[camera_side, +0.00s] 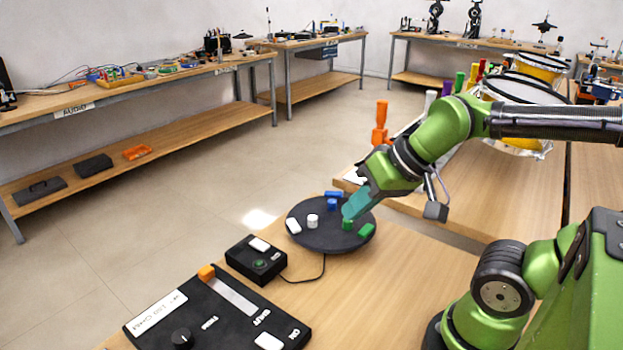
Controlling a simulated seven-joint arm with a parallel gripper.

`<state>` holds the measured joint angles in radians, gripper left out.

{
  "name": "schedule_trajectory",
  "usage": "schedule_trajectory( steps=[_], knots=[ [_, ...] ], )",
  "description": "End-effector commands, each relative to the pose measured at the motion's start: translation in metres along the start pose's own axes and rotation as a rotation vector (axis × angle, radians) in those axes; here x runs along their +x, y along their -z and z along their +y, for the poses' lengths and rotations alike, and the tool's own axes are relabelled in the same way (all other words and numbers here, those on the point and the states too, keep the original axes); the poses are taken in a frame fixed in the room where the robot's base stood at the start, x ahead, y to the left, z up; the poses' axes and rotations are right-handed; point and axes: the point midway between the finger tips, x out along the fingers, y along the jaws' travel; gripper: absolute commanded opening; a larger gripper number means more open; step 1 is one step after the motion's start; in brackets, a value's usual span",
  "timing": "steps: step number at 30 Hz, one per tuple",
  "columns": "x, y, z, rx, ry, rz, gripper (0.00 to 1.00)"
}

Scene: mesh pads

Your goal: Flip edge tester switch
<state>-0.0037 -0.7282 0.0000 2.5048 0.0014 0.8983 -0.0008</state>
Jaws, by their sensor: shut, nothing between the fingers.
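A round black pad (322,242) lies on the wooden table, with small white, blue and green pieces around its top. My gripper (350,212) has teal fingers, is shut and empty, and points down over the pad's right half. Its tips are close above or touching a small green piece (347,225); I cannot tell which. A second green piece (366,230) is at the pad's right edge, and a blue piece (333,202) is at its back. A black box (240,257) with a white piece and a green button stands left of the pad. No part is readably marked as the edge tester switch.
A black panel (225,325) with an orange slider (206,272), a knob (181,339) and a white button lies at the front left. A cable (312,279) runs from the box to the pad. Orange pegs (380,125) and drums (525,88) stand behind my arm. The table's front middle is clear.

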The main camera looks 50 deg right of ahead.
Motion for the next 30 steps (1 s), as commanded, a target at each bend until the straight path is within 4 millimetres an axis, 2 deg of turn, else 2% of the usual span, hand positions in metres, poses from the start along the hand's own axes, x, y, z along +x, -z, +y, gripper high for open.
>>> schedule_trajectory(
  steps=[3, 11, 17, 23, 30],
  knots=[
    [-0.006, 0.003, -0.001, -0.002, 0.008, 0.025, 0.0],
    [-0.006, 0.003, -0.002, -0.003, 0.009, 0.023, 0.0],
    [0.011, 0.0, -0.005, -0.008, 0.004, -0.057, 0.0],
    [0.037, 0.027, -0.014, 0.057, -0.016, -0.181, 0.0],
    [0.08, 0.07, -0.02, 0.272, -0.121, -0.311, 0.0]
  ],
)
